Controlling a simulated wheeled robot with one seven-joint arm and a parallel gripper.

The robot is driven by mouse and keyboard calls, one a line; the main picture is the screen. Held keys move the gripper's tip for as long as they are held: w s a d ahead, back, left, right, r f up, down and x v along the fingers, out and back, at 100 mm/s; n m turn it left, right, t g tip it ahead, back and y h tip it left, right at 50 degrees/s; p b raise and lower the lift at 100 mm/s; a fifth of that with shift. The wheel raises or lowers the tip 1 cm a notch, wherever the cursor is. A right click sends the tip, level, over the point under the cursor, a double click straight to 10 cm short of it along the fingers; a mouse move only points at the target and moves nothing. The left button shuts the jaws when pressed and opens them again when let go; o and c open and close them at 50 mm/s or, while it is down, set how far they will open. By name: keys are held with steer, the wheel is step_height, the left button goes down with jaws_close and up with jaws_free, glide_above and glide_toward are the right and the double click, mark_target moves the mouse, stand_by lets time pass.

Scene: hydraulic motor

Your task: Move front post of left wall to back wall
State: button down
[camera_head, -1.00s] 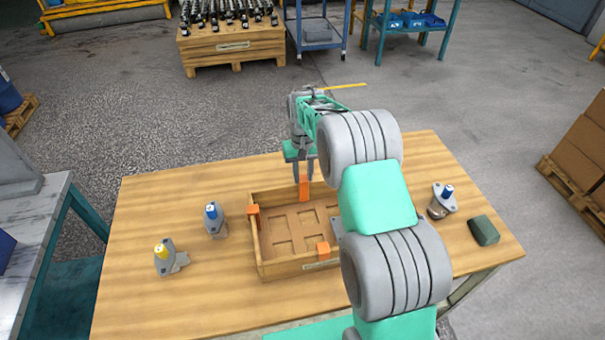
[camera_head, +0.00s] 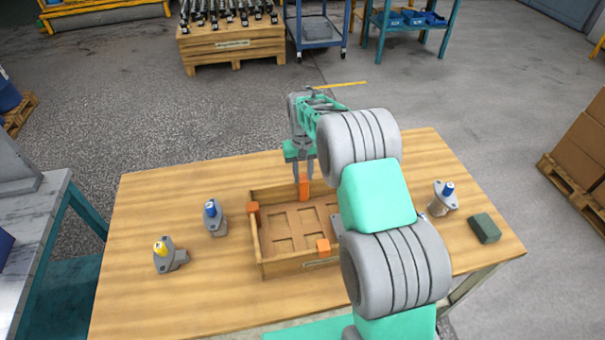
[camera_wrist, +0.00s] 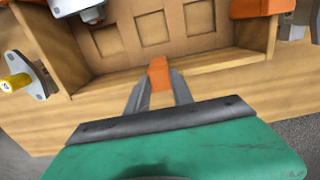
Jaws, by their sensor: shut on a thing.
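The wooden tray (camera_head: 258,250) stands on the table, with its left wall at the picture's left and its back wall (camera_head: 275,190) on the far side. My gripper (camera_head: 303,178) points down at the back wall, its fingers shut on an orange post (camera_head: 304,189). In the wrist view the held post (camera_wrist: 158,74) is between the fingertips and overlaps the tray wall (camera_wrist: 205,65); I cannot tell whether it is seated. Another orange post (camera_head: 253,208) is on the left wall and one (camera_head: 323,247) is on the front wall. My arm hides the tray's right side.
A blue-capped motor (camera_head: 213,218) and a yellow-capped one (camera_head: 168,256) stand left of the tray. Another blue-capped motor (camera_head: 442,198) and a green block (camera_head: 484,229) are at the right. In the wrist view a yellow-capped part (camera_wrist: 22,80) stands beside the tray.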

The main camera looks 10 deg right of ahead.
steer(key=c, duration=1)
jaws_free()
steer(key=shift+r, duration=0.1)
step_height(320, 180, up, 8)
steer(key=shift+w+f+b, duration=0.1)
steer(key=shift+f+b, duration=0.1)
steer(key=shift+b, duration=0.45)
